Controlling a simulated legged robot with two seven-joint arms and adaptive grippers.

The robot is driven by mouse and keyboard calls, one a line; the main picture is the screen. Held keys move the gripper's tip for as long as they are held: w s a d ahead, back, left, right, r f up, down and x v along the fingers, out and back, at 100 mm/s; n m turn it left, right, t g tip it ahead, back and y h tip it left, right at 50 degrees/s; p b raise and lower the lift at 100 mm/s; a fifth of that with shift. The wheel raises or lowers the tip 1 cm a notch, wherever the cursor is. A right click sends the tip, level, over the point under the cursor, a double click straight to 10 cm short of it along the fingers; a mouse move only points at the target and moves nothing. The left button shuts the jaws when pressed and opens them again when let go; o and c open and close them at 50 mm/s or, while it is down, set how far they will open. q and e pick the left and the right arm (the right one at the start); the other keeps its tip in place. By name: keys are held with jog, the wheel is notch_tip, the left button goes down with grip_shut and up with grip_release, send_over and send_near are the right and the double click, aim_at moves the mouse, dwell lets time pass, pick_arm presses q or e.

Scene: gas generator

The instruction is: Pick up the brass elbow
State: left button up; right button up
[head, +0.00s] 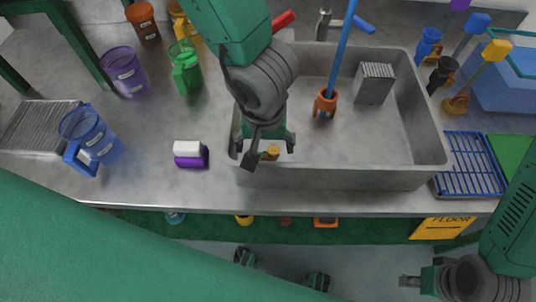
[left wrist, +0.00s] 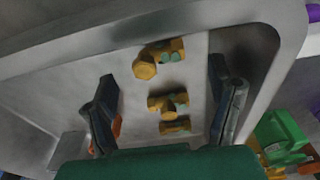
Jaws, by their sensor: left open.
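In the left wrist view, several brass fittings lie on the grey sink floor. The farthest, a bent piece with a hexagonal end, looks like the brass elbow (left wrist: 158,57). Another brass fitting (left wrist: 168,103) and a short brass piece (left wrist: 174,126) lie nearer, between the finger lines. My left gripper (left wrist: 166,108) is open and empty, its fingers spread either side of the nearer fittings. In the head view my left gripper (head: 268,150) points down inside the sink's near left corner, with a bit of brass (head: 271,153) showing; the rest is hidden. My right gripper (head: 410,282) is low at the right, away from the sink.
The steel sink (head: 420,166) has walls close to my left gripper. It also holds a blue-handled orange plunger-like tool (head: 326,101) and a grey block (head: 374,83). A purple-and-white item (head: 190,154) and a blue mug (head: 90,136) stand left on the counter. A blue rack (head: 468,165) lies right.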

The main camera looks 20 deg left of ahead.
aim_at(266, 154)
pick_arm(q)
jog(key=f, duration=0.2)
jog(key=w+f+b, duration=0.1)
jog(key=f, duration=0.1)
jog(key=shift+f+b, duration=0.15)
jog(key=shift+b, duration=0.15)
jog(key=shift+s, duration=0.1)
jog(key=shift+c, duration=0.3)
jog(key=c, duration=1.2)
jog(key=shift+c, duration=0.2)
